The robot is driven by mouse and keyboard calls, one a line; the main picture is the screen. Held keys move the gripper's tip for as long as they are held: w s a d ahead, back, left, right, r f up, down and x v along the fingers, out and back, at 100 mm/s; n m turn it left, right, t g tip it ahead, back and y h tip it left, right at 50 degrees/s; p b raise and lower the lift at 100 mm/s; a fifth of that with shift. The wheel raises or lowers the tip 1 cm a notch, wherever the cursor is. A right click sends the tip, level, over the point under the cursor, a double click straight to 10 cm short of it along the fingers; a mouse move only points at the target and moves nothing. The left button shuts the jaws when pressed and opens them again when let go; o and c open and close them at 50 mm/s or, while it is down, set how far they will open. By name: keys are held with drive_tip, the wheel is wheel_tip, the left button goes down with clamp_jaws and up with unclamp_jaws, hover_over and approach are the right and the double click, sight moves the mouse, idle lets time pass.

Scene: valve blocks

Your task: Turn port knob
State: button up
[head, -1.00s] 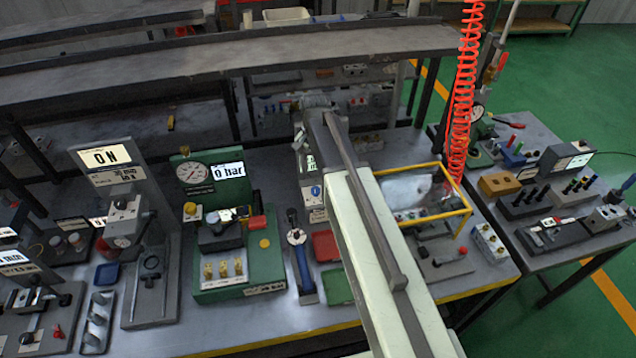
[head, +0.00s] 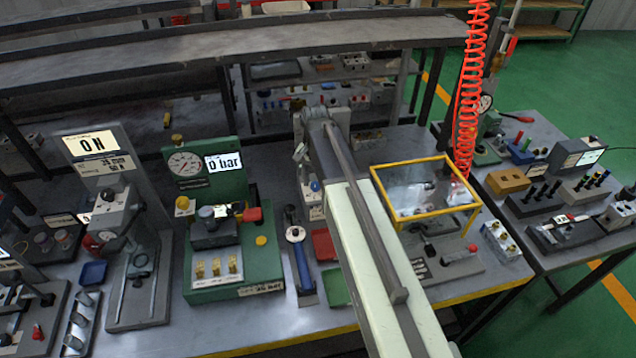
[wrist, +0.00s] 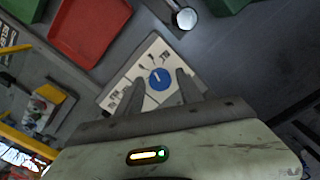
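The port knob is a round blue disc with a white pointer line (wrist: 160,79). It sits on a white labelled plate (wrist: 150,55) with small black marks. In the wrist view my gripper (wrist: 159,77) is open, with one finger on each side of the knob. The fingers look apart from the knob; their height above it I cannot tell. In the head view the blue knob (head: 315,186) shows small, just left of my arm, on a pale block (head: 317,213). My gripper is hard to make out there.
A red tray (head: 325,245) and a green tray (head: 336,287) lie close by. A green gauge station (head: 228,264) reading 0 bar stands left, with a blue-handled tool (head: 303,268) between. A yellow-framed clear guard (head: 425,187) stands right of my arm.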

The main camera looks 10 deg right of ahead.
clamp_jaws()
drive_tip(key=shift+d, duration=0.25)
drive_tip(key=shift+a, duration=0.15)
drive_tip(key=shift+a+n, duration=0.1)
drive_tip(key=shift+n, duration=0.3)
drive_tip(key=n, duration=0.3)
drive_tip(key=shift+n, duration=0.3)
drive_tip(key=shift+s+n, duration=0.1)
drive_tip(key=shift+n, duration=1.6)
